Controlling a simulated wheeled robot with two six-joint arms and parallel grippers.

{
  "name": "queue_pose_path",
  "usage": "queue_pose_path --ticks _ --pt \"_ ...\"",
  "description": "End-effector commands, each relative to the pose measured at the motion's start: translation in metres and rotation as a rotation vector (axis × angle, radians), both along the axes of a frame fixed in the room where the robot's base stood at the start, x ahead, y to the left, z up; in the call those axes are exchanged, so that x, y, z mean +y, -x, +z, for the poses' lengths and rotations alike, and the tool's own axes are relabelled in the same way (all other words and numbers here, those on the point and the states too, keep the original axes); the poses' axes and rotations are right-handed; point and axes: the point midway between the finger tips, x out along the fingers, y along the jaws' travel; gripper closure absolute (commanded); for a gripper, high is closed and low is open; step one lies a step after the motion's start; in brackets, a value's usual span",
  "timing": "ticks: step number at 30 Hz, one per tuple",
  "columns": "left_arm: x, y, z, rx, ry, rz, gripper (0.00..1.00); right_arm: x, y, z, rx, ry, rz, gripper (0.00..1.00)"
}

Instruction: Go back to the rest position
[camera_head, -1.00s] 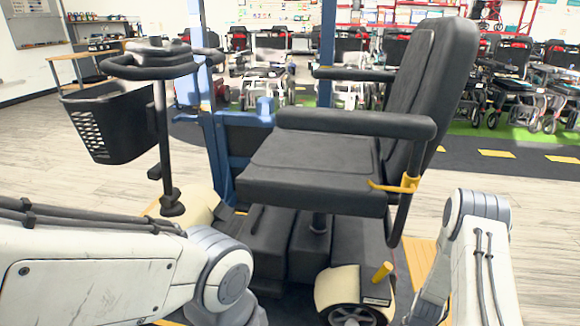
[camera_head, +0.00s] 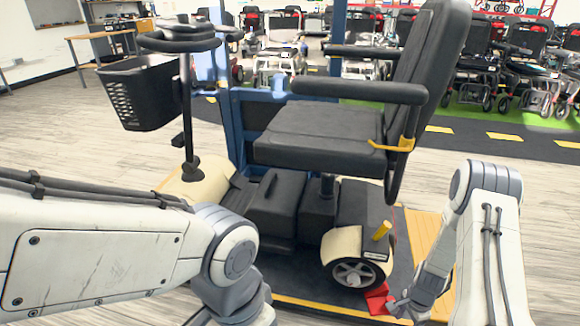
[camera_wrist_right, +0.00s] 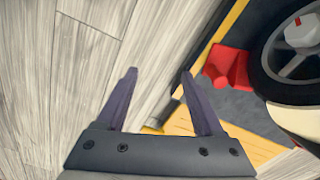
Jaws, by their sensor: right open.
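My right gripper (camera_wrist_right: 158,74) is open in the right wrist view, with bare floor between its fingers. Its tips are beside the platform's edge, apart from a red wedge (camera_wrist_right: 228,68). In the head view my right arm reaches down at the right, its end close to the red wedge (camera_head: 378,299). My left arm comes in from the left and bends down at the bottom; its gripper is out of the picture. The mobility scooter (camera_head: 320,133), with black seat, cream body and front basket, stands upright on the platform (camera_head: 425,240).
The red wedge lies by the scooter's rear wheel (camera_head: 357,273). A blue frame (camera_head: 232,130) stands behind the scooter. Rows of walkers and wheelchairs (camera_head: 535,65) stand at the back, with a wooden table (camera_head: 100,45) at the left. Floor is open on both sides.

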Motion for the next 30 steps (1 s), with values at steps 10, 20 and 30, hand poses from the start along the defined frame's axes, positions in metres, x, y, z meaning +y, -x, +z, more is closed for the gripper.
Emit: queue_pose_path --ticks 10,20,30 --pt "0.000 0.000 0.011 0.000 0.000 0.000 0.31 0.057 -0.029 0.082 -0.022 -0.008 0.293 0.31" --pt "0.000 0.000 0.033 0.000 0.000 0.000 0.31 0.186 -0.013 0.236 -0.058 -0.025 0.918 0.31" --pt "0.000 0.000 0.055 0.000 0.000 0.000 0.31 0.277 0.104 0.365 -0.085 -0.042 1.641 0.31"
